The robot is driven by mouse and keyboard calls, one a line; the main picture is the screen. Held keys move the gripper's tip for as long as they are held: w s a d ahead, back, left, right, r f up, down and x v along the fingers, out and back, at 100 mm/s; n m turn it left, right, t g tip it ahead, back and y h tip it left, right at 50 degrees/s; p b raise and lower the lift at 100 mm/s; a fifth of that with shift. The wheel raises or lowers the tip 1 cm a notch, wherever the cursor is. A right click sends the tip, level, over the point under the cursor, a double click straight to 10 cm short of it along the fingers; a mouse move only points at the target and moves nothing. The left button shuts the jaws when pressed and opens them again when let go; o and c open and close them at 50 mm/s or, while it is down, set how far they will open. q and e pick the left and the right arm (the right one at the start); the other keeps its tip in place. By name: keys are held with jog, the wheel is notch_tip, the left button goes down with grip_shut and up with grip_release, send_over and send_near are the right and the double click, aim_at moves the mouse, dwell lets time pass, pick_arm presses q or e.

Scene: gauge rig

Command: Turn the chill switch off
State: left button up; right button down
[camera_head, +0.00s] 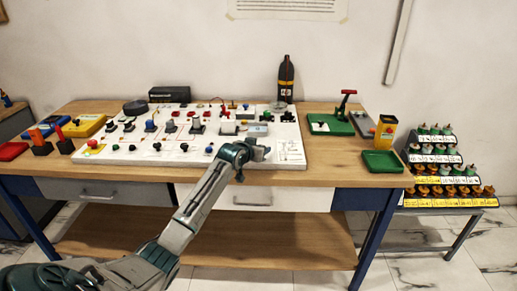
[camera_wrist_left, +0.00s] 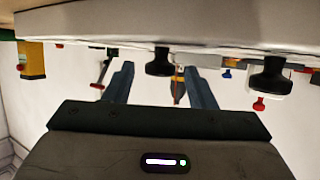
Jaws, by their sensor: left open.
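A white gauge board (camera_head: 90,152) with several knobs, switches and buttons lies on the wooden table. Its labels are too small to read, so I cannot tell which control is the chill switch. My left gripper (camera_head: 260,150) is over the board's front right part, and the wrist hides some of the board. In the left wrist view, which looks upside down, my left gripper (camera_wrist_left: 160,84) is open and empty. A black knob (camera_wrist_left: 160,63) shows between its fingers, apart from them as far as I can tell. Another black knob (camera_wrist_left: 270,76) is to the right. My right gripper is not in view.
A dark bottle (camera_head: 286,82) stands behind the board. A green tray with a red-handled lever (camera_head: 345,105), a yellow box (camera_head: 386,130) and a green tray (camera_head: 383,167) are on the right. Red and yellow items (camera_head: 85,126) crowd the left end.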

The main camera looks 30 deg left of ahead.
pick_arm(q)
jog(key=c, duration=0.9)
